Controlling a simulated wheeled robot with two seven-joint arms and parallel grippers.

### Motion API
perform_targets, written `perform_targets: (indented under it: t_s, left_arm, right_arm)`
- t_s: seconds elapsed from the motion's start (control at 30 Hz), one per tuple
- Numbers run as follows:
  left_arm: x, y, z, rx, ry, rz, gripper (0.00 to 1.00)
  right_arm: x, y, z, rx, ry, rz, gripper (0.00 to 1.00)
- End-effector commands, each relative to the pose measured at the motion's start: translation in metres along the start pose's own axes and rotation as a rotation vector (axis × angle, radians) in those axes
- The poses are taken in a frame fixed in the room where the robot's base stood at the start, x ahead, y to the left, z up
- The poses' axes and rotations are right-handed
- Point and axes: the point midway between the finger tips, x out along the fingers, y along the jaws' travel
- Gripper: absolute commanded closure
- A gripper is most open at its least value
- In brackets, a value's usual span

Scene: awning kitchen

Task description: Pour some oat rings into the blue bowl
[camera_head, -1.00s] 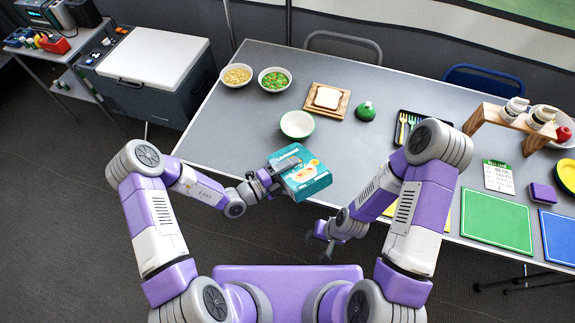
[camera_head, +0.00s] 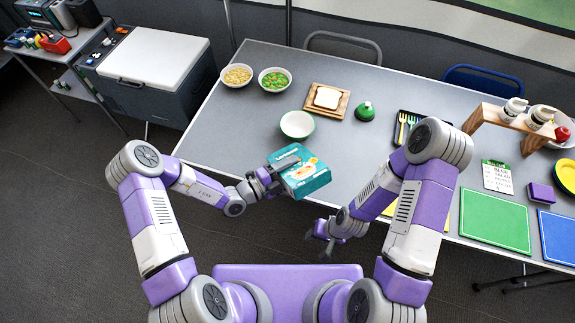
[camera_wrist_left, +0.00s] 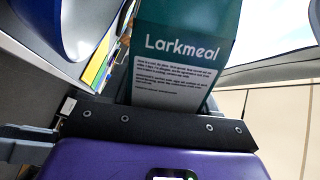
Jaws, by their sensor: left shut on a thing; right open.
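A teal box (camera_head: 308,178) with a food picture on its front is held in my left gripper (camera_head: 280,168), over the table's front edge. In the left wrist view the box (camera_wrist_left: 185,60) reads "Larkmeal"; its contents are hidden. The left gripper is shut on it. My right gripper (camera_head: 323,238) is open and empty, in front of the table edge. A green-rimmed bowl (camera_head: 297,125) with a pale inside stands empty just behind the box. I cannot make out a blue bowl in the head view.
A bowl of pale yellow food (camera_head: 236,76) and a bowl of green and red food (camera_head: 274,80) stand at the back left. A wooden rack (camera_head: 497,118) stands at right.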

Motion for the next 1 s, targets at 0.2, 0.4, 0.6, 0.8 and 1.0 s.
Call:
perform_targets:
  t_s: [0.2,0.4,0.6,0.8,1.0]
  left_arm:
    - [0.0000,-0.0011,0.0002,-0.014,0.000,0.000,0.70]
    - [0.0000,-0.0019,0.0004,-0.025,0.000,0.000,0.70]
    - [0.0001,-0.0026,0.0007,-0.038,0.000,0.000,0.70]
    - [0.0001,-0.0043,0.0007,-0.049,0.000,0.000,0.70]
    - [0.0001,-0.0061,0.0007,-0.061,0.000,0.000,0.70]
  right_arm:
    - [-0.0016,-0.0006,0.0001,0.000,0.000,0.000,0.57]
    - [-0.0028,-0.0011,0.0001,0.000,0.000,0.000,0.57]
    - [-0.0041,-0.0015,0.0002,0.000,0.000,0.000,0.57]
    - [-0.0061,-0.0023,0.0003,0.000,0.000,0.000,0.57]
    - [-0.0080,-0.0030,0.0003,0.000,0.000,0.000,0.57]
